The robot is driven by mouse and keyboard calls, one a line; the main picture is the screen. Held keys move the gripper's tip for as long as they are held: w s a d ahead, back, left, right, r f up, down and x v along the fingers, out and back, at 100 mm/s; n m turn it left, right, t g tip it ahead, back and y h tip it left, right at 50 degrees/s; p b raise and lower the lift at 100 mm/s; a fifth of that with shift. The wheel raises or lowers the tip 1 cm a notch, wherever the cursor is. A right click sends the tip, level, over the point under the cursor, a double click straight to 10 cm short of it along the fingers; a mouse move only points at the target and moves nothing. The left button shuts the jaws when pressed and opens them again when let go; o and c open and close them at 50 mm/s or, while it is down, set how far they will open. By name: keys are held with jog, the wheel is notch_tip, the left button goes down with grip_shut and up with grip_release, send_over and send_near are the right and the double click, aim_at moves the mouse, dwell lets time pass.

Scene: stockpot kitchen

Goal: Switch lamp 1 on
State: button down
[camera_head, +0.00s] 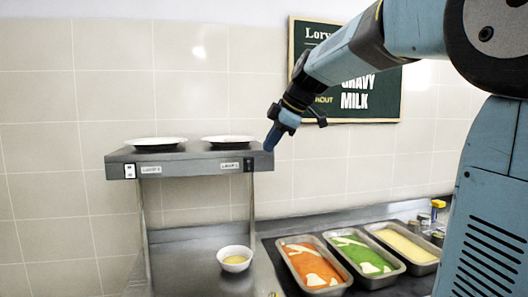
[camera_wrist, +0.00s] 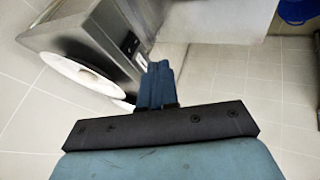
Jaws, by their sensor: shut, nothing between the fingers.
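A grey metal shelf unit (camera_head: 190,164) carries two switches on its front edge. The left switch (camera_head: 129,171) is pale, with a small label beside it. The right switch (camera_head: 249,165) is dark, with a label (camera_head: 229,165) to its left; the label numbers are too small to read surely. In the wrist view a dark switch (camera_wrist: 130,44) and a white label (camera_wrist: 141,62) sit on the shelf edge. My gripper (camera_head: 271,142) is shut and empty, just right of and above the shelf's right end. In the wrist view its blue fingers (camera_wrist: 157,72) point toward that edge, close to the label.
Two white round lamp tops or plates (camera_head: 156,142) lie on the shelf. A bowl (camera_head: 234,258) stands below it. Several food trays (camera_head: 362,257) are in the counter at right. A dark menu board (camera_head: 385,105) hangs on the tiled wall. A blue container (camera_wrist: 296,11) shows in the wrist view.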

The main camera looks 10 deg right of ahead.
aim_at(249, 165)
jog(key=w+a+f, duration=0.3)
jog(key=w+f, duration=0.4)
jog(key=f, duration=0.1)
jog(key=shift+w+a, duration=0.3)
jog(key=shift+w, duration=0.1)
jog(key=shift+w, duration=0.2)
jog(key=shift+r, duration=0.15)
